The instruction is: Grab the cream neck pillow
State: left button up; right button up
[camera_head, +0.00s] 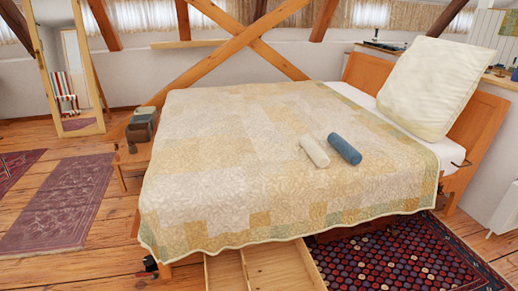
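The cream neck pillow (314,151) is a small cream roll lying on the patchwork quilt (220,150) of the bed, right of its middle. It lies at a slant, its far end pointing up and left. A blue roll pillow (345,148) lies close to its right, nearly parallel, with a narrow gap between them. Nothing covers the cream roll. I see neither of my grippers in the head view.
A large cream square pillow (430,88) leans on the wooden headboard (488,125). An open wooden drawer (270,268) juts out below the bed's near side. A patterned rug (395,262) lies at the lower right. Bare wood floor (105,260) shows at left.

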aim_at(322, 160)
jog(key=i+l+u, duration=0.15)
jog(key=l+u, duration=0.25)
jog(key=i+l+u, duration=0.15)
jog(key=u, duration=0.25)
jog(key=l+u, duration=0.8)
jog(key=i+l, duration=0.05)
